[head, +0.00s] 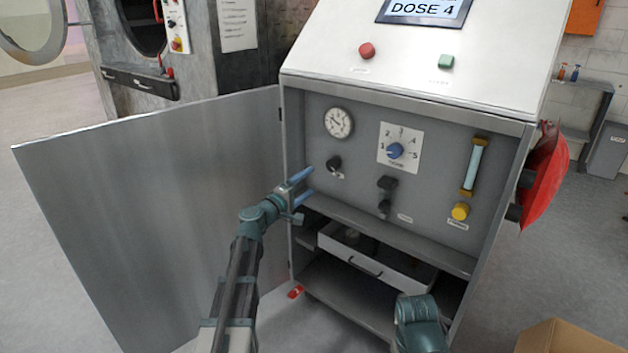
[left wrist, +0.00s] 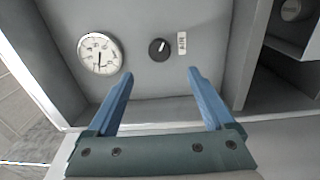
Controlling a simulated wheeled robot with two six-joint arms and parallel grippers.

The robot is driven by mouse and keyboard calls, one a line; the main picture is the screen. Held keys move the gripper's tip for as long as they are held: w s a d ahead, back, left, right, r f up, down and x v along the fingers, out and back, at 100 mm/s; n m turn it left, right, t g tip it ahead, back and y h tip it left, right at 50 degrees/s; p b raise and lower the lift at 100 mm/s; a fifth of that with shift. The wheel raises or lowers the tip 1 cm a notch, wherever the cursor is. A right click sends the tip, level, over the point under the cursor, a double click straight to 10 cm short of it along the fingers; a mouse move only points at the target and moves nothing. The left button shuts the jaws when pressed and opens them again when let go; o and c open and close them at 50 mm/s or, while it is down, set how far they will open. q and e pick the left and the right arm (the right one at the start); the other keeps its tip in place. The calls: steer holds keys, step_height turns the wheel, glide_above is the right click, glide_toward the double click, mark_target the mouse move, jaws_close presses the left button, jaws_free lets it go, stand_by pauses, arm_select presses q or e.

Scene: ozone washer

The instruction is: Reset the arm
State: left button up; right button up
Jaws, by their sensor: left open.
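My left arm (head: 240,280) comes up from the bottom in the head view. Its gripper (head: 309,183) has two blue fingers spread apart with nothing between them. It is at the left front edge of the open cabinet, just below and left of a small black knob (head: 333,163). In the left wrist view the open gripper (left wrist: 161,73) points at the panel. The black knob (left wrist: 159,49) lies beyond and between the fingertips, apart from them. A round gauge (left wrist: 100,53) is to its left. A teal part of my right arm shows at the bottom; its gripper is out of sight.
The cabinet door (head: 150,200) stands open on the left. The panel holds a blue dose dial (head: 396,151), a yellow knob (head: 460,211) and a sight tube (head: 474,165). A drawer (head: 375,262) sits below. A cardboard box (head: 568,338) is at bottom right.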

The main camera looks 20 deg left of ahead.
arm_select(q)
steer(key=shift+s+a, duration=0.1)
steer(key=shift+s, duration=0.1)
stand_by(0.3)
steer(key=s+d+f+m+g+h, duration=0.2)
steer(key=s+d+f+m+g, duration=0.1)
steer(key=d, duration=0.5)
steer(key=s+d+f+m+g+h, duration=0.2)
steer(key=s+d+f+m+g, duration=0.15)
steer(key=d, duration=0.45)
steer(key=s+d+f+m+g+y, duration=0.1)
steer(key=s+d+f+m+g, duration=0.5)
steer(key=s+d+f, duration=0.4)
steer(key=s+f+m+g+y, duration=0.3)
steer(key=s+y, duration=0.2)
steer(key=s, duration=0.4)
steer(key=s+f+m+g+y, duration=0.2)
steer(key=s+f+y, duration=0.15)
steer(key=s, duration=0.65)
step_height(320, 180, up, 36)
steer(key=a+y+p, duration=0.1)
steer(key=p, duration=3.4)
steer(key=shift+a+p, duration=0.2)
steer(key=shift+p, duration=0.2)
